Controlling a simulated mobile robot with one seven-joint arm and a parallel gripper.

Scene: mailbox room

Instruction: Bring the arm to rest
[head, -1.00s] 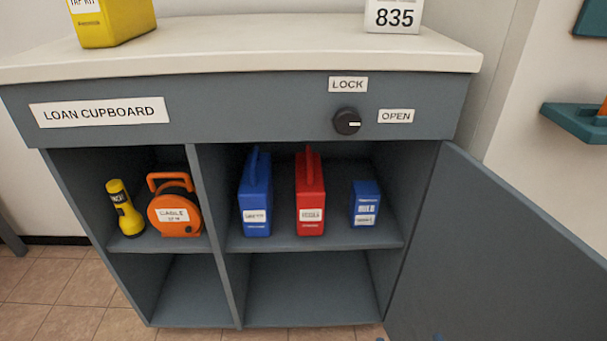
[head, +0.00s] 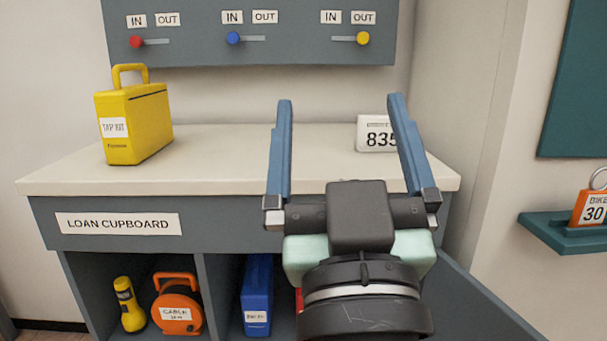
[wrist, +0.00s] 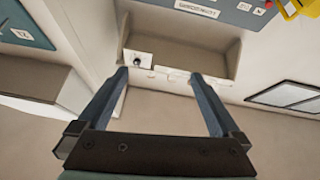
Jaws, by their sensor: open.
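My gripper (head: 340,98) is raised in front of the loan cupboard (head: 205,238), in the lower right middle of the head view. Its two blue fingers point up and stand wide apart, with nothing between them. In the wrist view the open fingers (wrist: 158,75) also show with an empty gap. The gripper hides part of the cupboard's front, including the knob area, and some of the shelf contents.
A yellow tap kit case (head: 134,124) and a white 835 sign (head: 374,134) stand on the countertop (head: 225,150). A panel with three sliders (head: 250,45) hangs above. The cupboard door (head: 490,305) is open at right, below a teal wall shelf (head: 560,236).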

